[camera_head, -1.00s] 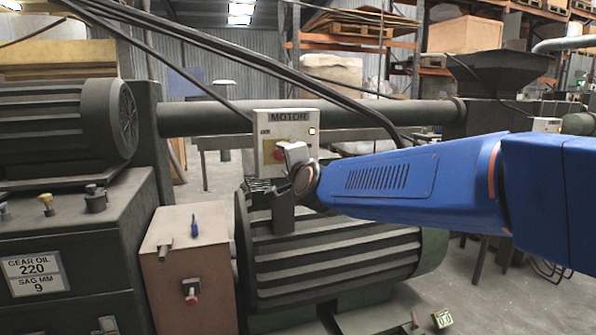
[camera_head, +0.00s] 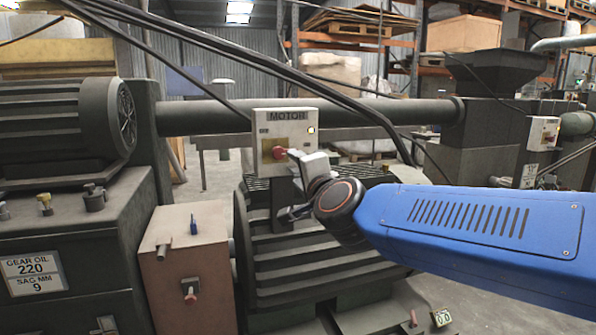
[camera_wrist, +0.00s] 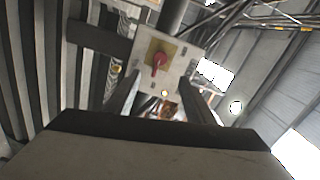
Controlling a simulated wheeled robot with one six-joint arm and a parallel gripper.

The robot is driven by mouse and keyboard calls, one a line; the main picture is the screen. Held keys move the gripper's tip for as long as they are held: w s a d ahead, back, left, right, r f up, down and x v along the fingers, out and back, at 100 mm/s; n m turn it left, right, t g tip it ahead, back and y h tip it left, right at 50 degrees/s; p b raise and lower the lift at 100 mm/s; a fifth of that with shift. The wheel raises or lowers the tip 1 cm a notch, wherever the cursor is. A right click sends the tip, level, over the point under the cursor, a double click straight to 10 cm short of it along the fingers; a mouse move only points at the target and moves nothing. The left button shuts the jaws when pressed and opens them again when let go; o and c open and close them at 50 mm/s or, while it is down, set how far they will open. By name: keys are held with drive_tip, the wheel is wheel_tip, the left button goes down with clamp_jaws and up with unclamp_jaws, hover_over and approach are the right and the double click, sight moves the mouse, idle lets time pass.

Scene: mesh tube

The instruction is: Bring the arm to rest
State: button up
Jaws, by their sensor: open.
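My gripper (camera_head: 288,184) is just below and in front of the motor switch box (camera_head: 264,130) in the head view. Its fingers are apart with nothing between them. In the wrist view the gripper's two dark fingers (camera_wrist: 160,82) stand apart, with the switch box (camera_wrist: 178,62) beyond them. The red rotary knob (camera_head: 279,153) sits on a yellow plate on the box, and the gripper partly covers this area in the head view. The knob also shows in the wrist view (camera_wrist: 159,61). My blue arm reaches in from the right.
A dark ribbed motor (camera_head: 310,262) lies under my gripper. A reddish cabinet (camera_head: 190,270) with a small red valve stands to its left. Black cables (camera_head: 350,105) and a thick horizontal pipe (camera_head: 200,117) run behind. Open floor shows at the lower right.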

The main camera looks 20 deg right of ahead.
idle(0.4)
drive_tip(key=s+f+n+g+y, duration=0.1)
drive_tip(key=s+f+n+g, duration=0.3)
drive_tip(key=s+f+n, duration=0.5)
drive_tip(key=s+f+n+g+y, duration=0.2)
drive_tip(key=s+f+n+g, duration=0.3)
drive_tip(key=f, duration=0.7)
drive_tip(key=s+d+f+g+h, duration=0.1)
drive_tip(key=s+d+f+g, duration=0.1)
drive_tip(key=s, duration=0.4)
drive_tip(key=s+d+f+n+g+h, duration=0.1)
drive_tip(key=s+d+f+g+h, duration=0.1)
drive_tip(key=s+d+f, duration=0.3)
drive_tip(key=shift+s+f+n, duration=0.3)
drive_tip(key=shift+s+f, duration=0.05)
drive_tip(key=shift+s, duration=0.15)
